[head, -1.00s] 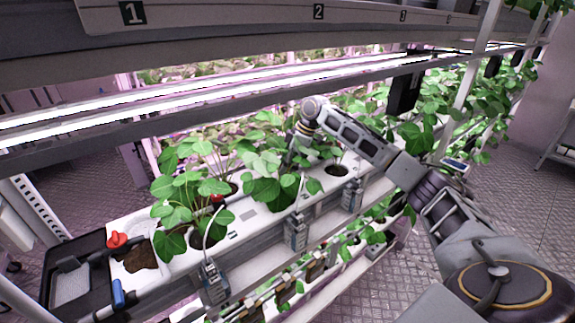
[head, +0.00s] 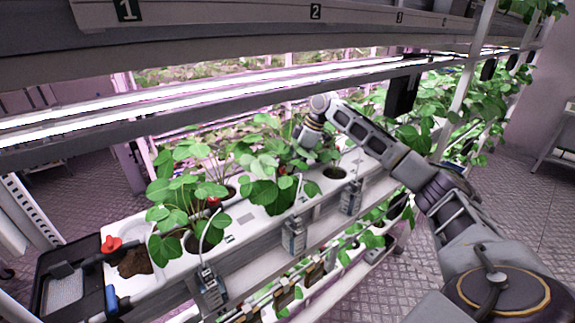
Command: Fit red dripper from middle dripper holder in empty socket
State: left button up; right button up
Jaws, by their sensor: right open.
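My right gripper (head: 301,149) is open and points down among the leaves beside the middle plants. Its fingertips are mostly hidden by foliage. A small red piece (head: 283,170), possibly the red dripper, shows just below and left of it; I cannot tell whether it is seated in a socket. Another small red piece (head: 214,201) shows among the plants further left. The middle dripper holder (head: 293,238) is a grey box on the front of the white trough (head: 240,240). I cannot make out an empty socket. My left gripper is not in view.
Other grey holders hang at the left (head: 210,287) and right (head: 350,198). Light bars (head: 150,112) run above the plants, close over my right wrist.

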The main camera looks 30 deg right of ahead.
jog(key=s+d, duration=0.1)
jog(key=d, duration=0.1)
jog(key=s+d, duration=0.1)
jog(key=d, duration=0.1)
jog(key=s+d+b, duration=0.1)
jog(key=s+d, duration=0.1)
jog(key=shift+d, duration=0.2)
jog(key=shift+s+d, duration=0.45)
jog(key=shift+d, duration=0.2)
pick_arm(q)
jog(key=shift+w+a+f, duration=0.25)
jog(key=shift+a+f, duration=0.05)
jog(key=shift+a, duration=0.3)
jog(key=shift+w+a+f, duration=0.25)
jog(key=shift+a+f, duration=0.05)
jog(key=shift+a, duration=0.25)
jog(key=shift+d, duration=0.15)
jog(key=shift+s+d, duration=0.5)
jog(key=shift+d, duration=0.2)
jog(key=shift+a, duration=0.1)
